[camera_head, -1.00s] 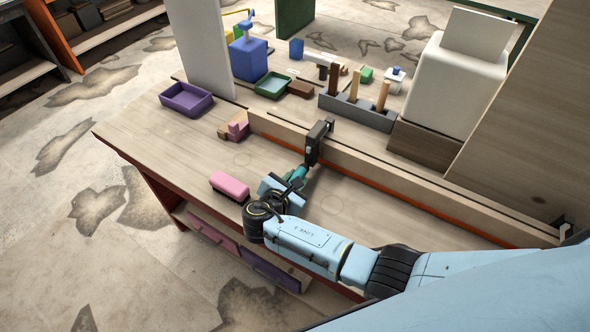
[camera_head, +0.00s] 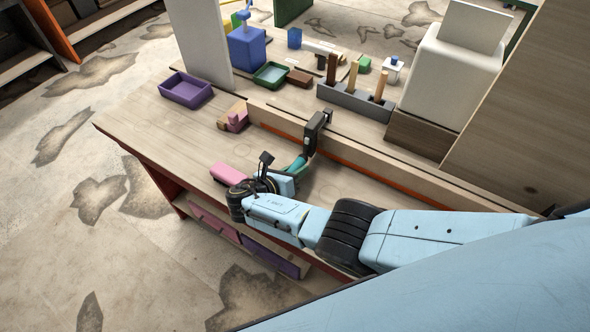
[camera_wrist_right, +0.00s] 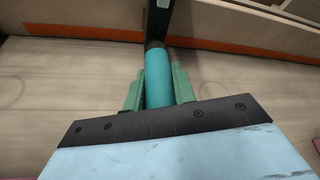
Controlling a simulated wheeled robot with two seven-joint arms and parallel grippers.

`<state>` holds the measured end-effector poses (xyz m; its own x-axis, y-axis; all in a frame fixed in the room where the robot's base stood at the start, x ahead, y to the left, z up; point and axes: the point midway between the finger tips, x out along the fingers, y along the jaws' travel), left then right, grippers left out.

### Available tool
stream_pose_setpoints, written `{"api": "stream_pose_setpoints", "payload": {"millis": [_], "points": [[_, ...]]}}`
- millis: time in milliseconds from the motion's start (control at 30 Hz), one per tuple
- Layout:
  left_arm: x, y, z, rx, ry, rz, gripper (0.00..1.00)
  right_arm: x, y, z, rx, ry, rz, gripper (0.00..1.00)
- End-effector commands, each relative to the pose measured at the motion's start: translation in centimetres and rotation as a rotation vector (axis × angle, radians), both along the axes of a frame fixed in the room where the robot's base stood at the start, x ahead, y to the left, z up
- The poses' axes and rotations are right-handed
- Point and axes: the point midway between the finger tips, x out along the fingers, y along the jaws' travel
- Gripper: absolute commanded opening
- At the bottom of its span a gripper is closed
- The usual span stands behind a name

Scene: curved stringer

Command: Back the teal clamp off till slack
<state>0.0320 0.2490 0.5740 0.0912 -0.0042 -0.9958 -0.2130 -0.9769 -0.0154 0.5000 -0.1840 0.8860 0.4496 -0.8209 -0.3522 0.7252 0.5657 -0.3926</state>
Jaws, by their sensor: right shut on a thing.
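The clamp has a dark frame (camera_head: 315,132) that sits over the wooden stringer, and a teal handle (camera_head: 298,164) that points toward my right arm. In the right wrist view the teal handle (camera_wrist_right: 158,78) runs up to the dark clamp body (camera_wrist_right: 158,20). My right gripper (camera_head: 292,172) is shut on the teal handle; its green fingers (camera_wrist_right: 158,90) lie on both sides of it. The clamp's jaw contact with the stringer is too small to judge. My left gripper is not in view.
The long stringer (camera_head: 400,178) with an orange lower strip crosses the bench. A pink block (camera_head: 230,173) lies beside my right wrist, and a pink and wood piece (camera_head: 234,119) lies farther back. A purple tray (camera_head: 186,89) is at the left; the bench top (camera_head: 160,122) between is mostly clear.

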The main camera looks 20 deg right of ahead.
Motion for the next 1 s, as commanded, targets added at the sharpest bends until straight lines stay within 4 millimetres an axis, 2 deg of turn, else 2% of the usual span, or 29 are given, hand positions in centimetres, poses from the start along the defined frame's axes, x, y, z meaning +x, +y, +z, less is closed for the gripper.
{"api": "stream_pose_setpoints", "payload": {"millis": [467, 500, 667, 1000], "points": [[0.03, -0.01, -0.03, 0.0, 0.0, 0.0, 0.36, -0.02, -0.08, -0.03, -0.012, 0.013, 0.0, 0.03], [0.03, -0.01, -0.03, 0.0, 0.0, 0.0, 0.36, -0.02, -0.08, -0.03, -0.012, 0.013, 0.0, 0.27], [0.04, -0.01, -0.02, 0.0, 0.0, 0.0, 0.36, -0.02, -0.06, -0.03, -0.011, 0.012, 0.0, 0.48], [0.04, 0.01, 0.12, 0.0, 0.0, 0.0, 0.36, -0.2, 0.37, 0.16, -0.009, 0.013, 0.001, 0.48]]}}
